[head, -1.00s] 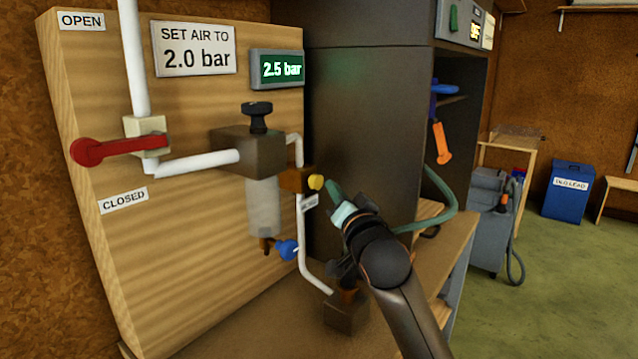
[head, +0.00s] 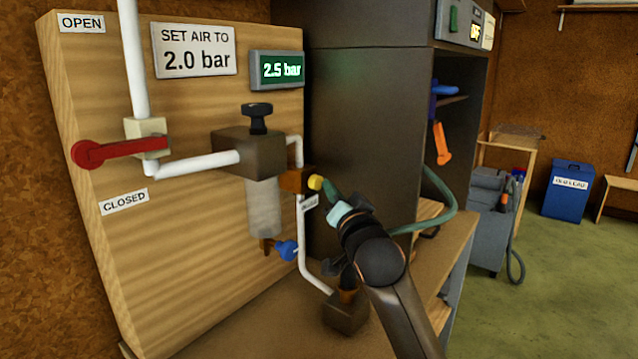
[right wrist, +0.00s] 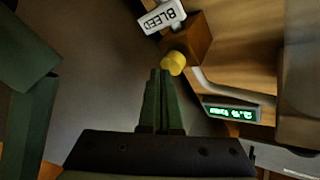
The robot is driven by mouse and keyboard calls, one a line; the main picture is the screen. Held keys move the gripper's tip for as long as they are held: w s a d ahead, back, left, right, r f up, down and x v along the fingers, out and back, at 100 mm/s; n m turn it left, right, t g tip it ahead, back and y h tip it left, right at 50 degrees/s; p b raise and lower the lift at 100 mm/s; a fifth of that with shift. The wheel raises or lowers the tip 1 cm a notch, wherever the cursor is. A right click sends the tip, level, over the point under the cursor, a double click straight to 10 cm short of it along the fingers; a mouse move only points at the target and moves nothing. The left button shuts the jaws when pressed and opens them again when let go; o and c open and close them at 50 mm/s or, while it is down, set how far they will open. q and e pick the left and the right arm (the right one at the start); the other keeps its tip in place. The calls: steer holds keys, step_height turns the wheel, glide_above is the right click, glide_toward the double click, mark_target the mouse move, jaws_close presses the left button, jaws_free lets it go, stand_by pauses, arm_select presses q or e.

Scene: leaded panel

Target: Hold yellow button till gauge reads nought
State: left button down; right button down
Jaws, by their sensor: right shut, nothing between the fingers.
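The yellow button (head: 316,182) sits on the right end of a small brown block on the pipe in the head view. It also shows in the right wrist view (right wrist: 173,63), beside a label reading BLEED (right wrist: 163,15). The gauge (head: 277,70) reads 2.5 bar in green digits. My right gripper (head: 328,192) is shut and empty, its green fingertips pointing at the button. In the right wrist view the tips (right wrist: 161,72) lie right at the button's edge; I cannot tell whether they touch it. My left gripper is not in view.
A red lever (head: 115,151) lies roughly level between the OPEN and CLOSED labels. A regulator with a black knob (head: 257,118) and a blue drain tap (head: 287,250) are on the board. A dark cabinet (head: 365,130) stands just behind my right gripper.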

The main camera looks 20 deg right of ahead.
steer(key=shift+w+a, duration=0.15)
steer(key=shift+w, duration=0.15)
stand_by(0.5)
steer(key=shift+w+a, duration=0.1)
steer(key=shift+w, duration=0.05)
stand_by(0.4)
stand_by(0.8)
stand_by(1.0)
stand_by(0.9)
steer(key=shift+s+d+p, duration=0.45)
steer(key=shift+s, duration=0.35)
